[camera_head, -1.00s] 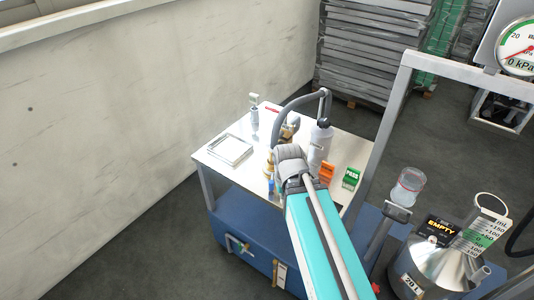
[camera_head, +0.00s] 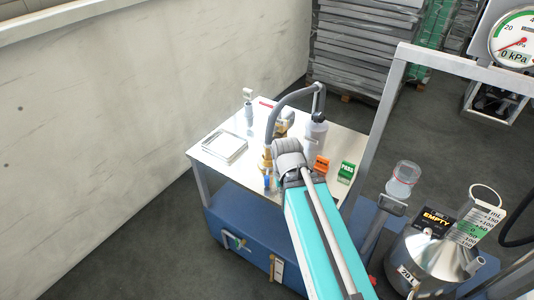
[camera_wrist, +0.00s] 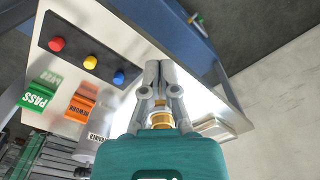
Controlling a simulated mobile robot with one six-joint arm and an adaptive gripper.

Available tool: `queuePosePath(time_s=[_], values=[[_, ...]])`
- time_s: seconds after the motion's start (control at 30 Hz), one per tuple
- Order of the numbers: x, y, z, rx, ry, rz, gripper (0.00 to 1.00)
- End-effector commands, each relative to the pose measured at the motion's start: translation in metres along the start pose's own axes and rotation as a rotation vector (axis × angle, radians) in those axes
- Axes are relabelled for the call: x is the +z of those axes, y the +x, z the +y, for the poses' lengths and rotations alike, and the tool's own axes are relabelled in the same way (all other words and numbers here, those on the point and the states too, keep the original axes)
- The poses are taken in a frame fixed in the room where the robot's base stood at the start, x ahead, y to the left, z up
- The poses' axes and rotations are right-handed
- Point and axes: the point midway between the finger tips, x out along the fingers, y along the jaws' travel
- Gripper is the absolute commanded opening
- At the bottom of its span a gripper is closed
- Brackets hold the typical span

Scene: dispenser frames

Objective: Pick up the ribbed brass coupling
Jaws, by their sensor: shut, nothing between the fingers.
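My gripper (camera_wrist: 159,68) is in the wrist view with its two grey fingers together and nothing between them. A brass, ringed piece (camera_wrist: 160,120) shows past the finger bases, partly hidden by my teal wrist housing. In the head view a brass piece (camera_head: 267,158) stands on the table just left of my grey wrist joint. Another brass-coloured piece (camera_head: 282,129) shows farther back, partly behind a grey hose. I cannot tell which one is the ribbed coupling. My arm hides the fingers in the head view.
The white table (camera_head: 205,135) holds a square tray (camera_head: 224,146), a capped bottle (camera_head: 316,132), an orange block (camera_head: 321,165) and a green PASS block (camera_head: 345,172). A dark panel with coloured buttons (camera_wrist: 90,62) is near my fingers. The table's front left is clear.

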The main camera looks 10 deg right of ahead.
Motion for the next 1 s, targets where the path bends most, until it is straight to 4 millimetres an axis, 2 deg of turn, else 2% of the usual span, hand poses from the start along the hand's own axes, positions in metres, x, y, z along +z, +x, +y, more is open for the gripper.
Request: queuePosePath(time_s=[0.13, 0.37, 0.6, 0.67, 1.0], values=[[0.0, 0.0, 0.0, 0.0, 0.0, 0.0, 0.02], [-0.008, -0.004, 0.0, 0.0, -0.036, 0.0, 0.45], [-0.042, -0.022, 0.001, 0.0, -0.228, 0.0, 0.89], [-0.054, -0.028, 0.001, 0.0, -0.302, 0.0, 0.99], [-0.128, -0.064, 0.003, 0.0, -0.771, 0.0, 0.99]])
